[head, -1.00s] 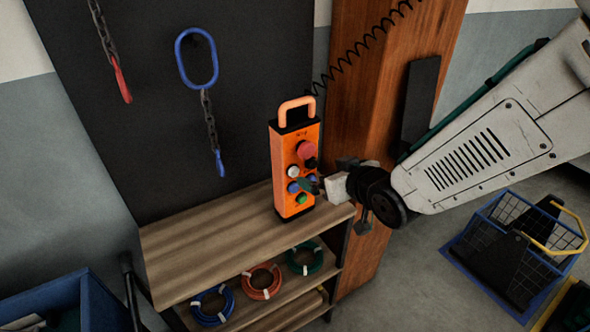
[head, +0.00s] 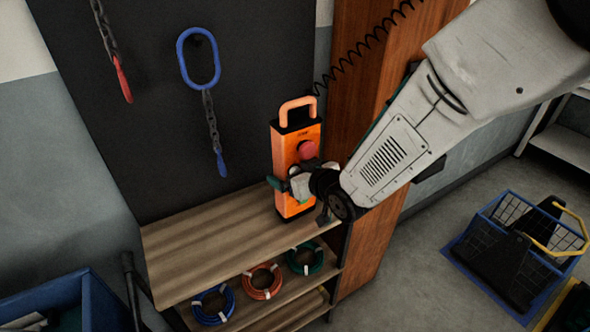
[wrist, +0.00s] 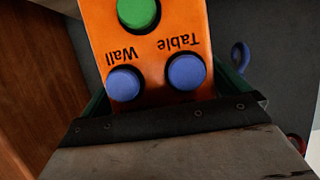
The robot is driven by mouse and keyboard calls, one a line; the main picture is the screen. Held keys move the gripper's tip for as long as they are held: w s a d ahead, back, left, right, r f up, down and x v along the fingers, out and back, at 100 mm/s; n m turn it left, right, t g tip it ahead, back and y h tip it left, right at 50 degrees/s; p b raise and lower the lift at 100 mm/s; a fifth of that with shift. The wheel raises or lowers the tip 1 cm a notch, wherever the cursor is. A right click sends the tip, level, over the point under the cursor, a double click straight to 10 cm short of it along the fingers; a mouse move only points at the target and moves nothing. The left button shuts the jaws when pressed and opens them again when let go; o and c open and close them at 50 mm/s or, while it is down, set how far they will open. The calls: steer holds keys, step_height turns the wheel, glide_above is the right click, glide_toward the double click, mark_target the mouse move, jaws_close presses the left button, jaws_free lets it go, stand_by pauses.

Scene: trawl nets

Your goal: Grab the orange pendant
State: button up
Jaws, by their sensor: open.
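The orange pendant (head: 285,146) stands upright on the wooden shelf top, with an orange loop handle, a red button and other buttons. My gripper (head: 298,190) is in front of its lower half and hides several buttons there. A green finger shows at the pendant's left side. In the wrist view the pendant (wrist: 145,62) fills the middle, with a green button, two blue buttons and the upside-down words "Wall" and "Table". Green finger edges of my open gripper (wrist: 166,92) show on both sides of it. I cannot tell whether either finger touches it.
The wooden shelf top (head: 200,255) has free room left of the pendant. Blue, orange and green coils (head: 262,281) lie below. A coiled black cord (head: 365,45) runs beside the wooden post (head: 345,110). Chains hang on the dark board (head: 140,60). A blue wire basket (head: 490,270) stands right.

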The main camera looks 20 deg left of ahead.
steer(key=shift+r, duration=0.1)
steer(key=c, duration=1.2)
steer(key=shift+c, duration=0.2)
